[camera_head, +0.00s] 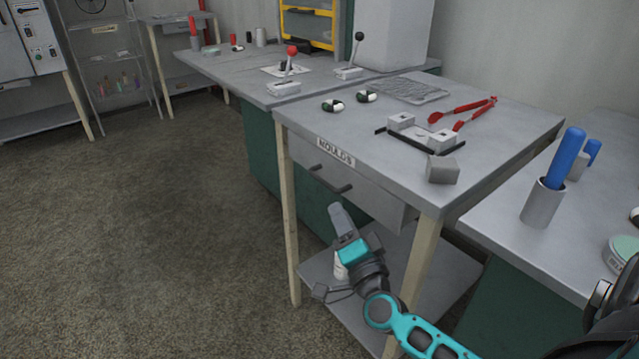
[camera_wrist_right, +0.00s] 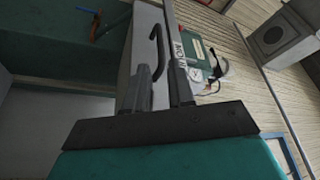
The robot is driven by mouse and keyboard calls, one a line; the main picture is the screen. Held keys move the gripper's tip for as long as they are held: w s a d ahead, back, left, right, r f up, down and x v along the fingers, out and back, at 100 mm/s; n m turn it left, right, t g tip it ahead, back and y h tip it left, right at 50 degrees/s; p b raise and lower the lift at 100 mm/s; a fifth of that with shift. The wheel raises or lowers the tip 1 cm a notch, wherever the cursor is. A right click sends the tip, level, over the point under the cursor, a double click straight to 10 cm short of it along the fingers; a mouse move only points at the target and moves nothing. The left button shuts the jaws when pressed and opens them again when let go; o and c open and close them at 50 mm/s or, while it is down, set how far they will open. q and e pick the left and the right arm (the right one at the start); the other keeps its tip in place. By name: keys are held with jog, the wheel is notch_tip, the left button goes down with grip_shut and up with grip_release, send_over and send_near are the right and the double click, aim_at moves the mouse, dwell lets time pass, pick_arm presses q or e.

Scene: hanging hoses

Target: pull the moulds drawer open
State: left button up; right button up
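The moulds drawer (camera_head: 360,197) is a grey front under the workbench top, with a MOULDS label above it and a black bar handle (camera_head: 331,180). It looks shut or nearly so. In the right wrist view the handle (camera_wrist_right: 155,45) shows just beyond my fingertips, with the drawer front (camera_wrist_right: 143,30) behind it. My right gripper (camera_head: 338,212) is below and in front of the handle in the head view. Its two fingers (camera_wrist_right: 163,80) stand apart in the wrist view, with nothing clearly held between them. Contact with the handle cannot be told. My left gripper is not in view.
The workbench top (camera_head: 300,118) holds a grey block (camera_head: 442,170), a fixture and red-handled tongs (camera_head: 462,112). A lower shelf (camera_head: 440,290) lies beneath the drawer. A wooden leg (camera_head: 288,215) stands left of my gripper. Open floor (camera_head: 150,230) lies to the left.

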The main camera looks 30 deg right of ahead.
aim_at(323, 180)
jog(key=b+x, duration=0.1)
jog(key=x, duration=0.9)
jog(key=shift+w, duration=0.25)
grip_shut()
